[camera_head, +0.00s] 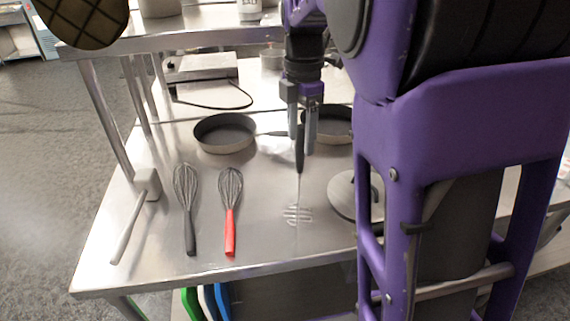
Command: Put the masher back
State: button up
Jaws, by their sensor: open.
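The masher (298,214) lies on the steel table, its wire head towards the front and its black handle (300,158) pointing back. My gripper (302,148) points down over the handle with its fingers open. In the picture the handle end shows between the two fingertips. I cannot tell from this one view whether the fingers are around the handle or still above it, or whether they touch it.
A black whisk (186,205), a red-handled whisk (230,208) and a mallet (138,210) lie to the left. A pan (225,133) stands behind, another pan (335,125) behind my gripper. A round metal piece (345,195) is partly hidden by my arm. An upper shelf (180,38) overhangs the back.

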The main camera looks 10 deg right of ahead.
jog(key=shift+f, duration=0.6)
grip_shut()
dwell(1.0)
